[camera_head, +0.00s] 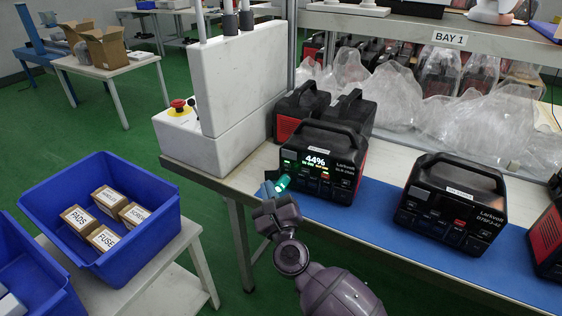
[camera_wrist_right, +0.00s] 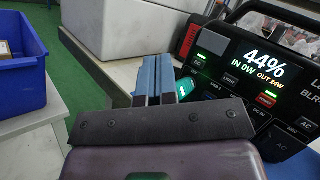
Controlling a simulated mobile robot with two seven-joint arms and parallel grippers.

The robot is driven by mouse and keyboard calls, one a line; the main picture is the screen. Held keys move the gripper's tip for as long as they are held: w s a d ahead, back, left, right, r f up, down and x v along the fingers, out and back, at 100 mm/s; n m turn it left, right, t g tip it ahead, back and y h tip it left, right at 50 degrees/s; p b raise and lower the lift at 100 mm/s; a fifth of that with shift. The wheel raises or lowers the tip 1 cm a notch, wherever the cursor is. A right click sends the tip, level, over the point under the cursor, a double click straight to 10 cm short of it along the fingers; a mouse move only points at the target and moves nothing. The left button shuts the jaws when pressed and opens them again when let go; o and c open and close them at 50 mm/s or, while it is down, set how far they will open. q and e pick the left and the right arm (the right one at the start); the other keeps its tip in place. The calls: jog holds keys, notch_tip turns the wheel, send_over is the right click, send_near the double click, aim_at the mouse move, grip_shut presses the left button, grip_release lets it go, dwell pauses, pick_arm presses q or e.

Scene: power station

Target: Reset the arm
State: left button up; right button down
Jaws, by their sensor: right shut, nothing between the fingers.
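My right gripper (camera_head: 270,188) is shut and empty, just in front of the left end of a black power station (camera_head: 322,160). In the right wrist view its two blue fingers (camera_wrist_right: 153,80) lie side by side. The power station's screen (camera_wrist_right: 262,62) reads 44%, IN 0W, OUT 24W, and it has lit green and red buttons. A small glowing teal piece (camera_head: 282,183) shows beside the fingertips; it also shows in the right wrist view (camera_wrist_right: 185,88), right of the fingers. I cannot tell whether they touch. My left gripper is not in view.
A second power station (camera_head: 452,203) with a dark screen stands to the right on the blue mat (camera_head: 375,222). A white box with a red button (camera_head: 178,104) stands at the bench's left end. A blue bin (camera_head: 150,225) holds small cartons at left. Plastic-wrapped units fill the back.

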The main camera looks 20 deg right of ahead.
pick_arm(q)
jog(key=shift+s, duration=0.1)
